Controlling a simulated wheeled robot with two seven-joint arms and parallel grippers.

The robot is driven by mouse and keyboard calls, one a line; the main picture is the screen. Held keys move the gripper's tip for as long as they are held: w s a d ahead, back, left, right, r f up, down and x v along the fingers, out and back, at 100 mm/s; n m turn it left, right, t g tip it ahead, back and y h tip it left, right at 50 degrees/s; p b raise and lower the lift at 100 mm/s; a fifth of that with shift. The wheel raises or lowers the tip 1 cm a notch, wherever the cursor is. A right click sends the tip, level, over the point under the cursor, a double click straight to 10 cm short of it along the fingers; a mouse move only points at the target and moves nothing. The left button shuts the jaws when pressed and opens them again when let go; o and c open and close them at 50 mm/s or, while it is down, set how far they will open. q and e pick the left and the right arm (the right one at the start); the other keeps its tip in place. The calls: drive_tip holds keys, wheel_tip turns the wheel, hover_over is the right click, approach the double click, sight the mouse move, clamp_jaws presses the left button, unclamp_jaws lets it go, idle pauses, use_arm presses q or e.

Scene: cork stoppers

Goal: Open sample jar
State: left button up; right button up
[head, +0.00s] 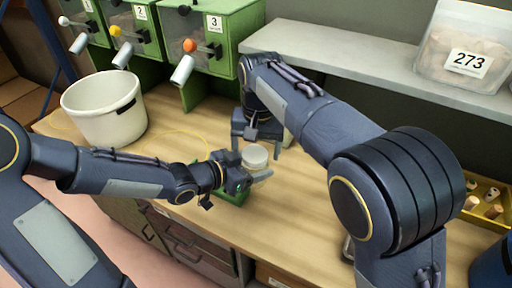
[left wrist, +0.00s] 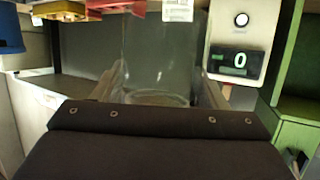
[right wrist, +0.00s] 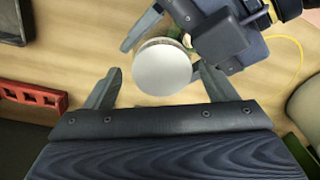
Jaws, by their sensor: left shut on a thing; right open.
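The sample jar is a clear jar (left wrist: 160,55), upright between my left gripper's fingers. In the head view its pale round lid (head: 255,154) shows on top, and the right wrist view shows the lid (right wrist: 164,67) from above as a grey-white disc. My left gripper (head: 258,172) is shut on the jar's body; its fingers flank the glass in the left wrist view. My right gripper (right wrist: 158,70) is open over the jar, one finger to each side of the lid, with visible gaps. The arm partly hides it in the head view.
A white bucket (head: 105,112) stands at the left of the wooden table (head: 310,205). Green dispensers (head: 222,50) stand behind. A yellow tray (head: 490,195) with stoppers is at the right. A red holder (right wrist: 33,97) lies beside my right gripper. A display (left wrist: 238,62) reads 0.

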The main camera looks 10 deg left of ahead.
drive_tip(key=shift+d+r, duration=0.1)
drive_tip(key=shift+r, duration=2.15)
drive_tip(key=shift+c, duration=0.5)
drive_tip(key=shift+d+r+m, duration=0.1)
drive_tip(key=shift+r+m, duration=0.4)
drive_tip(key=shift+m, duration=0.4)
drive_tip(key=shift+r+m, duration=0.95)
drive_tip(key=shift+m, duration=0.25)
drive_tip(key=shift+s+f, duration=0.1)
drive_tip(key=shift+f, duration=0.35)
drive_tip(key=f, duration=0.6)
drive_tip(key=shift+a+f, duration=0.3)
drive_tip(key=shift+f, duration=0.1)
drive_tip(key=c, duration=1)
drive_tip(key=shift+n, duration=1.2)
